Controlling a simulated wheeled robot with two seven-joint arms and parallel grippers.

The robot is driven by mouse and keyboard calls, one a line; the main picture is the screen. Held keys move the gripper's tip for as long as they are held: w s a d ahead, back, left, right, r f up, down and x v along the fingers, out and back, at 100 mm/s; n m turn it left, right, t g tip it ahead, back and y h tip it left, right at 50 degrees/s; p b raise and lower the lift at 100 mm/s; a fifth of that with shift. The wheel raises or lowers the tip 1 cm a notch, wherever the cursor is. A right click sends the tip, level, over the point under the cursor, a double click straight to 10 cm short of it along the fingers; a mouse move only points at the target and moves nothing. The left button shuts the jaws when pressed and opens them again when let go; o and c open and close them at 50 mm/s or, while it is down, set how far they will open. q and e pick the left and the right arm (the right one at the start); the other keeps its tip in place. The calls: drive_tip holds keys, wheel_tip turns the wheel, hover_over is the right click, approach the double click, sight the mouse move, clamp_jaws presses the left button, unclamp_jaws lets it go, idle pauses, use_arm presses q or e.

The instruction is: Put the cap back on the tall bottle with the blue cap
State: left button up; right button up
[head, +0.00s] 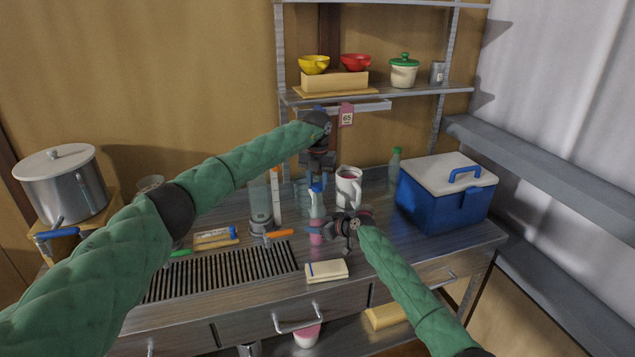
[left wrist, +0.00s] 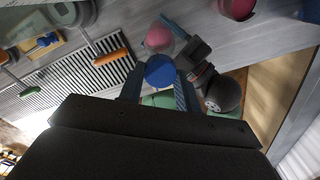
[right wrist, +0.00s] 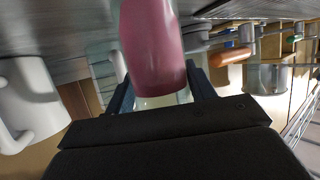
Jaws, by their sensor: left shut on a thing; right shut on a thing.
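The tall bottle (head: 316,207) stands upright on the counter, clear above with pink in its lower part. Its pink part also shows in the right wrist view (right wrist: 152,45). My right gripper (head: 326,228) is shut on the bottle low down, from the right. The blue cap (head: 316,187) is right above the bottle's neck, and my left gripper (head: 316,180) is shut on it from above. In the left wrist view the cap (left wrist: 160,71) sits between the fingertips, with the pink of the bottle (left wrist: 159,38) beyond it. I cannot tell whether cap and neck touch.
A white mug (head: 348,188) stands close right of the bottle, and a blue cooler (head: 440,208) farther right. A clear bottle (head: 259,205) stands to the left. A shelf (head: 420,91) is above.

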use_arm(q)
drive_tip(key=shift+f, duration=0.1)
drive_tip(key=shift+f, duration=0.75)
drive_tip(key=shift+f, duration=0.55)
